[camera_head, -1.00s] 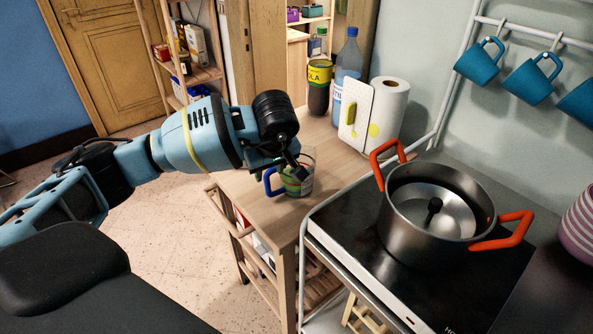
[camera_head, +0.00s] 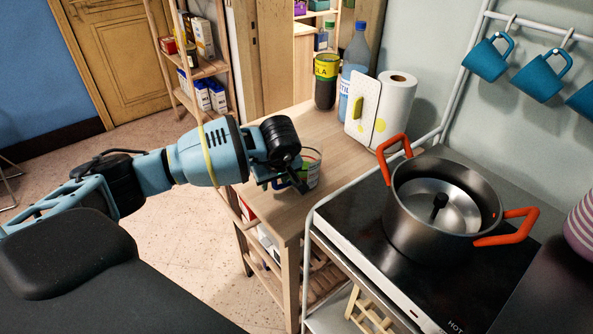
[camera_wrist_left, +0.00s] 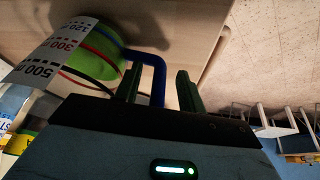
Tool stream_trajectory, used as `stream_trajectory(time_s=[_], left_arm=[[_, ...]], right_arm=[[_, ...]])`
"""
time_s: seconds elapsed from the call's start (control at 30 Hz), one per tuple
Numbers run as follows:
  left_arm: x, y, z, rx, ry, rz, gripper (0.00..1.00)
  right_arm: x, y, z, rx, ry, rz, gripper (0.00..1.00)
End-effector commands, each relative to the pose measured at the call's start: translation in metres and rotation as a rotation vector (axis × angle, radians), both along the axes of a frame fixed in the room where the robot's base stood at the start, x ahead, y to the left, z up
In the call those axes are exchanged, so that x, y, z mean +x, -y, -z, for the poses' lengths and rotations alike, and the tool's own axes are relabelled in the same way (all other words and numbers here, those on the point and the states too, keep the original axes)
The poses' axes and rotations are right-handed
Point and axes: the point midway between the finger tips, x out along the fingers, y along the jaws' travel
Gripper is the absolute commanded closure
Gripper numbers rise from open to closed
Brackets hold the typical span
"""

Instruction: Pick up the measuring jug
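The measuring jug (camera_head: 312,168) stands on the wooden table, partly hidden behind my left gripper (camera_head: 288,182). In the left wrist view the jug (camera_wrist_left: 92,48) shows at the upper left, with a white printed scale, coloured lines and a green inside. Its blue handle (camera_wrist_left: 158,75) reaches in between the two dark fingers of my left gripper (camera_wrist_left: 158,88). The fingers are apart, one on each side of the handle, with a visible gap to the right finger. Whether the left finger touches the handle I cannot tell. My right gripper is not in view.
A steel pot (camera_head: 440,212) with orange handles stands on the black hob (camera_head: 347,222) at the right.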

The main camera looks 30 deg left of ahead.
Motion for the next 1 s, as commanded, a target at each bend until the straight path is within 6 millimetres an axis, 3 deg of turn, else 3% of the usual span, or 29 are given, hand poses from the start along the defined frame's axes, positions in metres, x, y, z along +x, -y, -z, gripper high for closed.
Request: stream_trajectory(time_s=[0.2,0.53,1.0], left_arm=[[0.0006,-0.0003,0.0003,0.0,0.001,0.0,0.6],[0.0005,-0.0002,0.0,0.0,0.002,-0.001,1.0],[0.001,-0.0003,-0.0018,0.0,0.004,-0.001,1.0]], right_arm=[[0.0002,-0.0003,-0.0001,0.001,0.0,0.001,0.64],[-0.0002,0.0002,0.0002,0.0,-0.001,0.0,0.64],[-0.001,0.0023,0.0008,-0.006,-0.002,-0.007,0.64]])
